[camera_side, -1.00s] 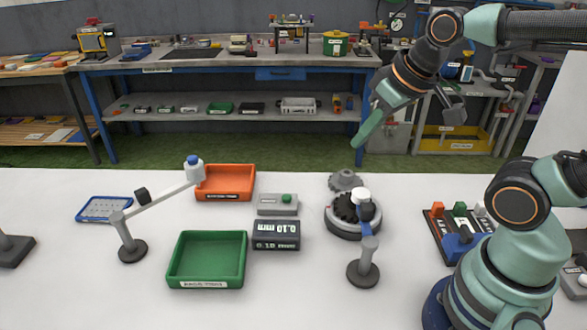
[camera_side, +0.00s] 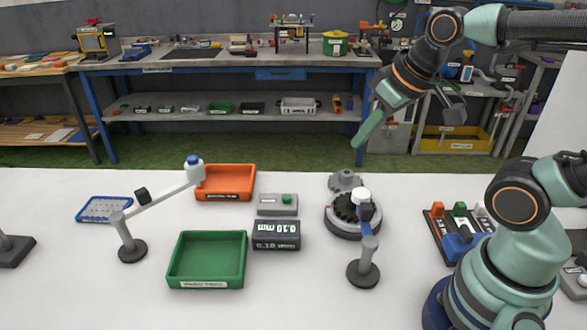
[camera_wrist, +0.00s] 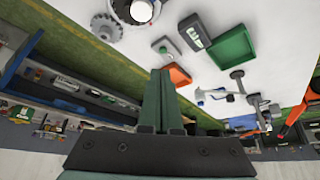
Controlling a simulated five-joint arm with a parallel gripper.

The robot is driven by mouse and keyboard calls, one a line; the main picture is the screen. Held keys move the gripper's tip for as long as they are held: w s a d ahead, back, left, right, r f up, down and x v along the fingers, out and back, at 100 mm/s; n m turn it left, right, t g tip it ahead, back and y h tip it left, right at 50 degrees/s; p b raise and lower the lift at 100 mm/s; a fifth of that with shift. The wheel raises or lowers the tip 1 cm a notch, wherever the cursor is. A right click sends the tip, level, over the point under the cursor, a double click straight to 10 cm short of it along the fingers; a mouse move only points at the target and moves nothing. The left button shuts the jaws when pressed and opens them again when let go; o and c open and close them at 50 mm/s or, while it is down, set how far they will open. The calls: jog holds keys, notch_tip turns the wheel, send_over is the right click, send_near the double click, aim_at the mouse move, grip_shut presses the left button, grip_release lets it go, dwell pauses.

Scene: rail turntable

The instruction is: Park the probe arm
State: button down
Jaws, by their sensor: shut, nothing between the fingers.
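Two post-mounted arms stand on the white table in the side view.
A green tray (camera_side: 207,284), orange tray (camera_side: 241,196), readout box (camera_side: 276,244) and grey box with green button (camera_side: 277,211) stand left of the turntable. A spare grey gear (camera_side: 345,178) lies behind it. A block rack (camera_side: 437,229) stands at right.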

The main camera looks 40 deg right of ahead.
aim_at(367, 206)
jog(key=c, duration=1)
grip_release()
jog(key=o, duration=0.4)
jog(key=shift+s+f+m+g, duration=0.2)
jog(key=shift+m+g, duration=0.1)
jog(key=shift+m, duration=0.2)
jog(key=shift+c, duration=0.2)
jog(key=f+m+g, duration=0.1)
jog(key=f+m, duration=0.1)
jog(key=f, duration=0.2)
jog(key=s+f+m+g, duration=0.1)
jog(key=f+m+g, duration=0.1)
jog(key=f, duration=0.3)
jog(key=s+f+m+g, duration=0.1)
jog(key=f+m+g, duration=0.1)
jog(key=f+m, duration=0.2)
jog(key=shift+s+d+f, duration=0.1)
jog(key=shift+s+f, duration=0.1)
jog(key=shift+f, duration=0.05)
grip_shut()
